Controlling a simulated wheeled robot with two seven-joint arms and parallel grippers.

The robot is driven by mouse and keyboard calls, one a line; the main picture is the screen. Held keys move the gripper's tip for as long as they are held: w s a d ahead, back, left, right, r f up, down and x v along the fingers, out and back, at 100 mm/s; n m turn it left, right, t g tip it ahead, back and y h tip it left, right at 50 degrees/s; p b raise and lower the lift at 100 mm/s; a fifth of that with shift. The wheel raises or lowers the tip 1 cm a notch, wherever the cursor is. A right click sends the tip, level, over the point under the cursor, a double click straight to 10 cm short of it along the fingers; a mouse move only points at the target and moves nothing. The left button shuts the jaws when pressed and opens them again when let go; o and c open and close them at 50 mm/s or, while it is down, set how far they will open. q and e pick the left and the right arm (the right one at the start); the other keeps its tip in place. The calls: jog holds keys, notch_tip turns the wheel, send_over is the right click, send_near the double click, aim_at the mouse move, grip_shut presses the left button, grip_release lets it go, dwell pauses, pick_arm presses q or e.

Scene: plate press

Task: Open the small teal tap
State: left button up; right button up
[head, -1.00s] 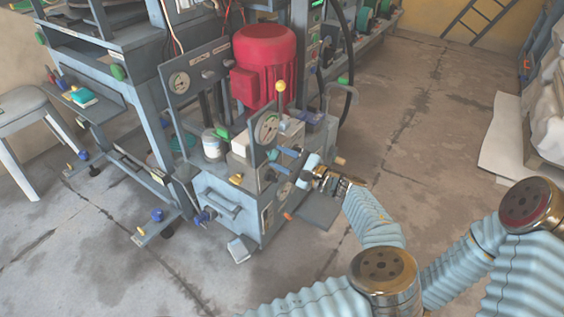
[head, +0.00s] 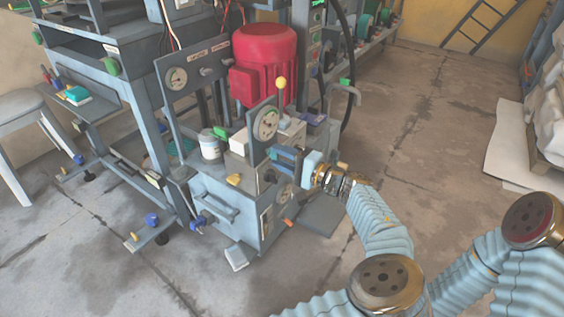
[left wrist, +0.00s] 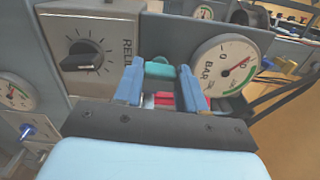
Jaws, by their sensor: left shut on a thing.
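The small teal tap (left wrist: 158,68) shows in the left wrist view between the tips of my left gripper (left wrist: 161,73). The blue fingers stand on either side of it, and the gripper is shut on it. In the head view my left gripper (head: 277,157) is at the front panel of the press's pump unit, below the upright gauge. The tap is not clear there, being small and behind the fingers. My right gripper is not in view.
A BAR gauge (left wrist: 226,66) stands close right of the fingers, and a black release knob (left wrist: 85,52) is to their left. The red motor (head: 265,62) and a yellow-topped lever (head: 281,84) rise behind. Open floor (head: 430,150) lies to the right.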

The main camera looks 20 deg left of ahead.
pick_arm(q)
jog(key=shift+n, duration=0.5)
jog(key=shift+f, duration=0.1)
jog(key=o, duration=1.1)
jog(key=shift+c, duration=0.2)
jog(key=v, duration=1.4)
jog(key=shift+a, duration=0.1)
